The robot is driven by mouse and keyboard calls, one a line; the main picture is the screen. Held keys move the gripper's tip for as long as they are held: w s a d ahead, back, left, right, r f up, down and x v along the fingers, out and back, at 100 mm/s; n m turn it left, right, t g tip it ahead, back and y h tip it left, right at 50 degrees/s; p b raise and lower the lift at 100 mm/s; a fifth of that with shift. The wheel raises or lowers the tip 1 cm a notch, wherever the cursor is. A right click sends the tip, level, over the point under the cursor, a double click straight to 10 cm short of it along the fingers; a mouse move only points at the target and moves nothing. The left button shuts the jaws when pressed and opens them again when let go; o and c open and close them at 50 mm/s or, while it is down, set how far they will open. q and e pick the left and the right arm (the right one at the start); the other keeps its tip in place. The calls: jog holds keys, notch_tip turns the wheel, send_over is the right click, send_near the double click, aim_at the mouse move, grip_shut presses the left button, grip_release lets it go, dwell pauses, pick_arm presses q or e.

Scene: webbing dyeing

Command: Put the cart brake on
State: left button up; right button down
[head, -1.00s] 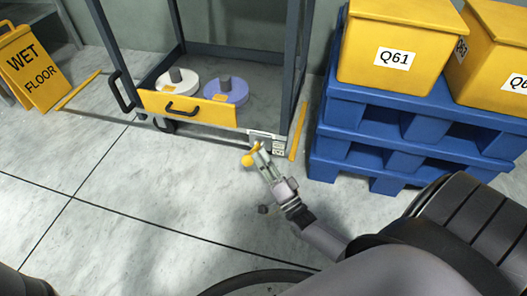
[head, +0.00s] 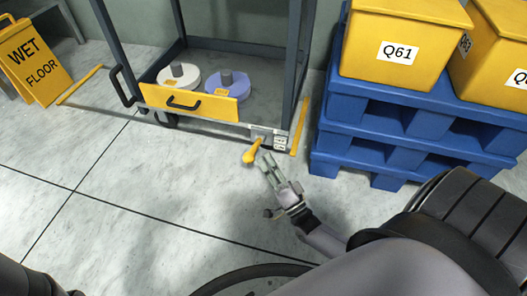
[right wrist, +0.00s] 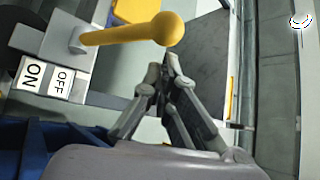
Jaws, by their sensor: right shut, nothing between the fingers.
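The cart (head: 291,70) is a dark metal frame with a yellow-fronted lower shelf. At its lower right corner is a yellow brake lever (head: 253,151) with a round knob, sticking out from a grey bracket. In the right wrist view the lever (right wrist: 125,36) crosses the upper left, beside an ON label (right wrist: 33,74) and an OFF label (right wrist: 62,82). I cannot tell which label it is set to. My right gripper (head: 267,161) is shut and empty, just right of the knob, with a small gap. It also shows in the right wrist view (right wrist: 168,68). My left gripper is out of view.
Blue pallets (head: 415,135) holding yellow bins (head: 400,48) stand right of the cart. A yellow wet floor sign (head: 34,62) stands at the left. White and purple reels (head: 228,86) sit on the cart's lower shelf. The floor in front is clear.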

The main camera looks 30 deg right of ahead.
jog(key=v, duration=0.9)
jog(key=shift+s+f, duration=0.2)
jog(key=shift+s, duration=0.1)
